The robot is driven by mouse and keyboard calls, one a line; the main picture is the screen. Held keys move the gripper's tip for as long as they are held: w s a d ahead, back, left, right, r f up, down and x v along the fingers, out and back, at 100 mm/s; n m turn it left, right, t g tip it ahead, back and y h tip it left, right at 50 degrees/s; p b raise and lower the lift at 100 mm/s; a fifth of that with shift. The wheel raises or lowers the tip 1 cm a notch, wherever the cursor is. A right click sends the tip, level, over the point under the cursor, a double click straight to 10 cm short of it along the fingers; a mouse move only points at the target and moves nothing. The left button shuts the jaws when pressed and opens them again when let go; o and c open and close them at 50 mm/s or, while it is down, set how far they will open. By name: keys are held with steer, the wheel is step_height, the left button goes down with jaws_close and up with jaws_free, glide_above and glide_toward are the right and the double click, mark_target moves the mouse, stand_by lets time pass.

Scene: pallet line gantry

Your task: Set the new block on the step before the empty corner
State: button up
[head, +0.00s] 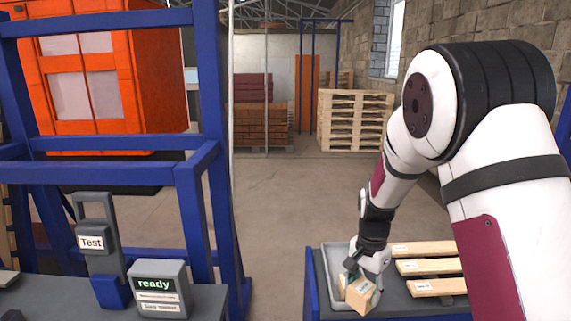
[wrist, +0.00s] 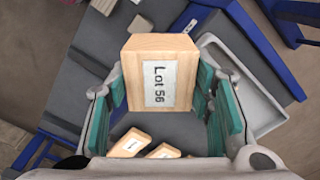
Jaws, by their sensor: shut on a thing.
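My gripper (head: 361,279) is shut on a light wooden block (head: 361,296), seen low in the middle right of the head view. In the wrist view the block (wrist: 160,76) sits between the teal finger pads and carries a white label reading "Lot 56". In the head view the block shows in front of the grey tray (head: 330,256); in the wrist view the tray (wrist: 266,112) lies to the right of it. Whether the block touches anything below is hidden. I cannot make out a step or an empty corner for certain.
Several pale wooden slats (head: 428,266) with small labels lie on the dark, blue-framed bench right of the tray. At left stand a blue frame (head: 198,180), a grey "Test" device (head: 92,242) and a box reading "ready" (head: 160,285). Stacked pallets (head: 350,120) stand far back on open floor.

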mark_target(367, 312)
steer(key=s+n, duration=0.1)
steer(key=n, duration=0.1)
steer(key=f+n, duration=0.1)
steer(key=s+n, duration=0.1)
steer(key=n, duration=0.1)
steer(key=shift+s+f+n, duration=0.25)
steer(key=shift+s+n, duration=0.05)
steer(key=shift+s, duration=0.05)
steer(key=s+n, duration=0.1)
steer(key=n, duration=0.1)
steer(key=s+f+n, duration=0.1)
steer(key=n, duration=0.1)
steer(key=shift+n, duration=0.4)
